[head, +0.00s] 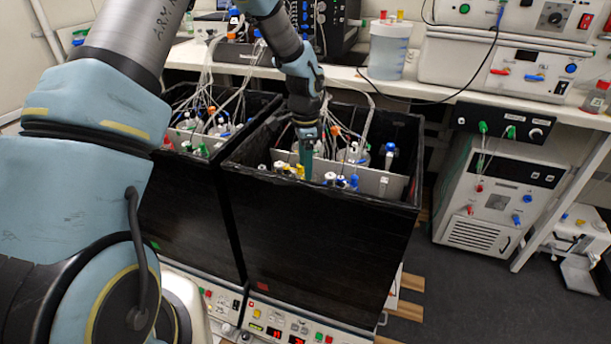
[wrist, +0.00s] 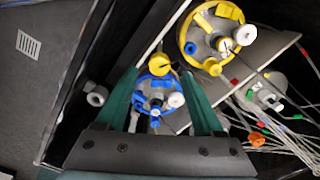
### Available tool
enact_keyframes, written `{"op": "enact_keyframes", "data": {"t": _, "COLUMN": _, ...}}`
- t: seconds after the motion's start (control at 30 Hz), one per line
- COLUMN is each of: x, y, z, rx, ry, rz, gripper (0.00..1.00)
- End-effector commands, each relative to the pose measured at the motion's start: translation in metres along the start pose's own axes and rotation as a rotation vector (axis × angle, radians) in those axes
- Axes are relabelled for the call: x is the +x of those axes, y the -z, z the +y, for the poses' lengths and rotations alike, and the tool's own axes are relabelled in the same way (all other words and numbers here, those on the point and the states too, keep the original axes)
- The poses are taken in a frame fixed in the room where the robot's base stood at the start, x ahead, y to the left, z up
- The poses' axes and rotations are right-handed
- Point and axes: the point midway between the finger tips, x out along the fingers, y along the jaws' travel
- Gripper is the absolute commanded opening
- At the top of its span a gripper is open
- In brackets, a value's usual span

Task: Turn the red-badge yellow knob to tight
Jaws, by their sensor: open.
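The black box with a red badge (head: 263,286) on its lower front is the right one of two. My gripper (head: 306,168) points down into it near its front wall, left of several blue and white caps. In the wrist view my gripper (wrist: 160,76) is open, its teal fingers on either side of a blue-ringed vessel top (wrist: 157,95). A yellow knob (wrist: 158,63) sits at that top's upper edge, between the fingertips; I see no contact. A yellow-ringed vessel top (wrist: 215,38) with yellow knobs lies up and right. No badge shows on either top. Yellow parts (head: 300,171) show beside the fingers.
A second black box with a green badge (head: 155,246) stands to the left. White tubes and cables (wrist: 280,135) hang around the vessels. A pale divider plate (head: 365,180) crosses the right box. Its walls (head: 350,235) stand close around my gripper.

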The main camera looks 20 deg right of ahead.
Motion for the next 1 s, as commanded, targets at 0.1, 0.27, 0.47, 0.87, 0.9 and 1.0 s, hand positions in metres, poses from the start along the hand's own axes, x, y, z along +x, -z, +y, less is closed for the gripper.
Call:
{"op": "enact_keyframes", "data": {"t": 0.1, "x": -0.024, "y": 0.000, "z": -0.001, "rx": -0.001, "ry": 0.003, "rz": 0.002, "gripper": 0.69}}
{"op": "enact_keyframes", "data": {"t": 0.27, "x": -0.050, "y": 0.000, "z": 0.000, "rx": -0.001, "ry": 0.002, "rz": 0.002, "gripper": 0.69}}
{"op": "enact_keyframes", "data": {"t": 0.47, "x": -0.066, "y": 0.000, "z": 0.000, "rx": 0.000, "ry": -0.001, "rz": 0.000, "gripper": 0.69}}
{"op": "enact_keyframes", "data": {"t": 0.87, "x": -0.068, "y": 0.000, "z": 0.000, "rx": 0.000, "ry": -0.001, "rz": 0.000, "gripper": 0.69}}
{"op": "enact_keyframes", "data": {"t": 0.9, "x": -0.068, "y": 0.000, "z": 0.000, "rx": 0.000, "ry": -0.001, "rz": 0.000, "gripper": 0.69}}
{"op": "enact_keyframes", "data": {"t": 1.0, "x": -0.070, "y": -0.005, "z": 0.000, "rx": -0.017, "ry": 0.001, "rz": -0.001, "gripper": 0.69}}
